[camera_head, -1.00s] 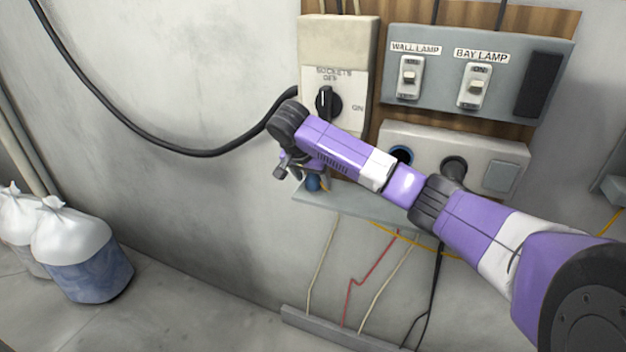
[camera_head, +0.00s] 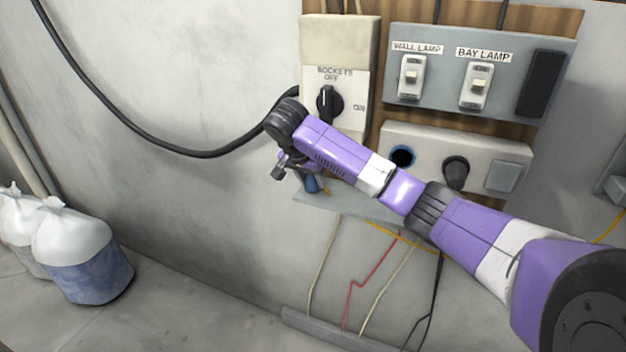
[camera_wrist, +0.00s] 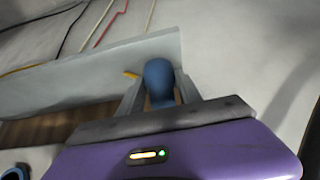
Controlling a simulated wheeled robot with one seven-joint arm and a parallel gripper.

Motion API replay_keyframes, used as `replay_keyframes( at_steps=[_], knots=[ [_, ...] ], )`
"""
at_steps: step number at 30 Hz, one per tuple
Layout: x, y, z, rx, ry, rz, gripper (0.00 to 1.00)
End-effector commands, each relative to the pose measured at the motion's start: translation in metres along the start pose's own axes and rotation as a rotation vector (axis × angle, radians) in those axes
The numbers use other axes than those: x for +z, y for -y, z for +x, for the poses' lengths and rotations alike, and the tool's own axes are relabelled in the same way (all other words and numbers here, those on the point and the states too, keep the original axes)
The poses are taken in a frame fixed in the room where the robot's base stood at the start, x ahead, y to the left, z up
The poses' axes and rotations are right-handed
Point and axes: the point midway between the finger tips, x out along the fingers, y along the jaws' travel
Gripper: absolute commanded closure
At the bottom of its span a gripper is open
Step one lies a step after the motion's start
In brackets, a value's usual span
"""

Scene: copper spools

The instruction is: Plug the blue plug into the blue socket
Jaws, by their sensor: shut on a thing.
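My gripper (camera_wrist: 160,92) is shut on the blue plug (camera_wrist: 158,78), which sits between its two fingers in the wrist view. In the head view the blue plug (camera_head: 312,184) shows below my wrist, just over the left end of a grey shelf (camera_head: 345,203). I cannot tell whether it touches the shelf. The blue socket (camera_head: 402,156) is a dark round hole with a blue ring in the pale socket panel, to the right of and above the plug, just above my forearm. In the wrist view a blue ring (camera_wrist: 14,172) shows at the lower left corner.
A black plug (camera_head: 456,172) stands in the panel right of the blue socket. Above are a rotary switch (camera_head: 328,103) and a grey box with two lamp switches (camera_head: 478,86). Wires hang below the shelf. Bags (camera_head: 80,250) stand on the floor at left.

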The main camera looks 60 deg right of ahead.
Motion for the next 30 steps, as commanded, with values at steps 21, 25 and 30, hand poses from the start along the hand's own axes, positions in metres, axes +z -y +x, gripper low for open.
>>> replay_keyframes(
  at_steps=[21,25,30],
  knots=[
    [0.114,0.000,-0.073,-0.001,-0.002,-0.003,0.95],
    [0.131,0.000,-0.081,-0.002,-0.001,-0.002,0.95],
    [0.142,0.000,-0.084,-0.001,-0.001,0.000,0.95]
  ],
)
